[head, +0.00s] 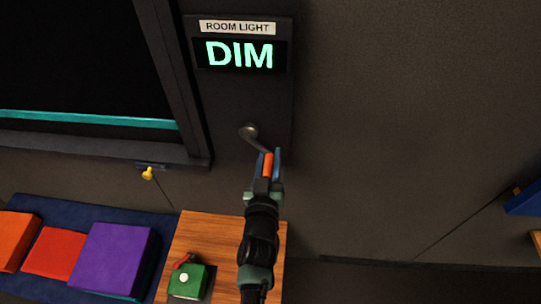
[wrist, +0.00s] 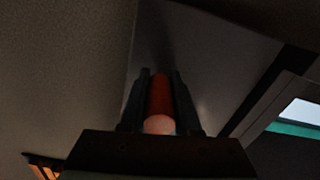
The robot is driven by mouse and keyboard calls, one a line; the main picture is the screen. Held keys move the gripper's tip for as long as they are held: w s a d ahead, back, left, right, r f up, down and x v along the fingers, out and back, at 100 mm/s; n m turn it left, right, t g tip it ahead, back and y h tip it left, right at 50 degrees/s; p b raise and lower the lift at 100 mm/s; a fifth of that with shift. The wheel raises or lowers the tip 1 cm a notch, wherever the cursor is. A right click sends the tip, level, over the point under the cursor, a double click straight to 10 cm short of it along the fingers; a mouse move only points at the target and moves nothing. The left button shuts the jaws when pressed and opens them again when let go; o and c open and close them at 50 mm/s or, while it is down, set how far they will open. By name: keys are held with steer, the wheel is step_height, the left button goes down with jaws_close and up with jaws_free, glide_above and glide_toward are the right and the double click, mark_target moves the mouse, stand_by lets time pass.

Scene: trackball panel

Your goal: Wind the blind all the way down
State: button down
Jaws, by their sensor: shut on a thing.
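The blind (head: 70,60) is a dark sheet in a grey window frame at the upper left of the head view, with a teal bar (head: 90,118) along its lower edge, a little above the sill. A crank with a round metal hub (head: 249,131) and an orange handle (head: 268,165) sits on the panel below the lit sign reading DIM (head: 240,55). The crank arm points down and right. My gripper (head: 265,170) is shut on the orange handle, which also shows between the two fingers in the wrist view (wrist: 160,97).
A yellow knob (head: 148,173) sticks out below the sill. A wooden table (head: 205,232) below holds a green box (head: 187,281) with a red lever. Orange, red and purple cushions (head: 108,257) lie on a blue bench at the left.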

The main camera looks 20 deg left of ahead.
steer(key=shift+s+a+f+m+p, duration=0.25)
steer(key=shift+a+m, duration=0.5)
steer(key=shift+m, duration=0.7)
steer(key=shift+s+a+f+m+p, duration=0.15)
steer(key=shift+a+f+m, duration=0.15)
steer(key=shift+a+m, duration=0.85)
steer(key=shift+s+a+f+m+p, duration=0.15)
steer(key=shift+s+a+f+m, duration=0.2)
steer(key=shift+m, duration=1.45)
steer(key=shift+w+a+r, duration=0.1)
steer(key=shift+w, duration=0.05)
steer(key=c, duration=0.7)
jaws_free()
steer(key=shift+o, duration=0.2)
glide_toward(251, 149)
steer(key=v, duration=0.6)
steer(key=shift+s, duration=0.3)
